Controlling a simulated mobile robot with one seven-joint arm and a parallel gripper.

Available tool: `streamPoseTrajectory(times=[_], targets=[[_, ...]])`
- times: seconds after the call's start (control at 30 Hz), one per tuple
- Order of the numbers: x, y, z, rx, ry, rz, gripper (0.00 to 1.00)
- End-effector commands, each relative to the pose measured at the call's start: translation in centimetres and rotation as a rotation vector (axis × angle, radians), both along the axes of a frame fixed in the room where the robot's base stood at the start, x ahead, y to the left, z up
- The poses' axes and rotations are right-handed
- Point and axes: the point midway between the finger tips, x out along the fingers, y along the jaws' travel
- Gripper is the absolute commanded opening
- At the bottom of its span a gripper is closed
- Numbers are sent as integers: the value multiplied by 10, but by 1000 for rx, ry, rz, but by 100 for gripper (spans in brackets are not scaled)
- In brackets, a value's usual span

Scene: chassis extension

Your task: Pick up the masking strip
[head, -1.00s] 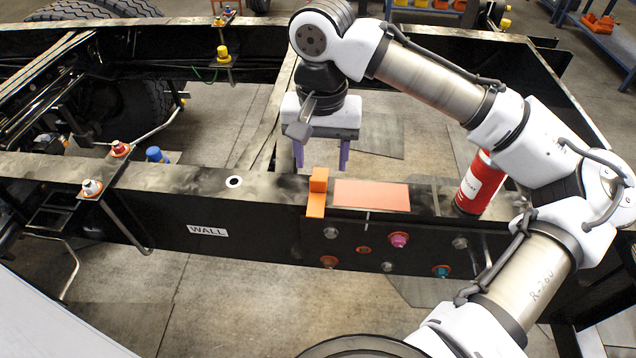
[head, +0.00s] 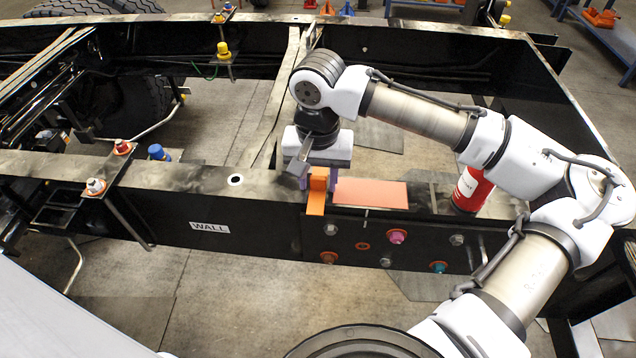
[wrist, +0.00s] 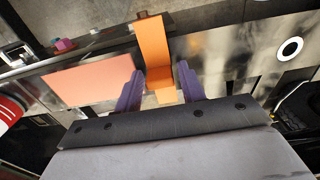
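The orange masking strip (head: 316,203) sits on the top of the black chassis rail and hangs down over its near side, with a raised part standing up. It also shows in the wrist view (wrist: 153,42). My gripper (head: 319,180) is low over the rail, pointing down, with its purple fingers on either side of the strip's raised part. In the wrist view my gripper (wrist: 161,88) has a wide gap between its fingers, with orange between them. It looks open; I cannot tell whether a finger touches the strip.
A flat salmon-coloured rectangle (head: 370,194) lies on the rail just right of the strip. A red cylinder (head: 470,190) stands farther right on the rail. Blue (head: 157,152) and white-topped (head: 95,186) fittings are to the left. Several coloured bolts dot the rail's near side.

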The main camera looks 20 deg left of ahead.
Motion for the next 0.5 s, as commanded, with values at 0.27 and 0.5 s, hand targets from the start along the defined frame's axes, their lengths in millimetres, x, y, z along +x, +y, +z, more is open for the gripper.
streamPoseTrajectory(times=[0.27, 0.5], targets=[[0, 0, 0, 0, 0, 0, 6], [0, 0, 1, -1, 0, -1, 6]])
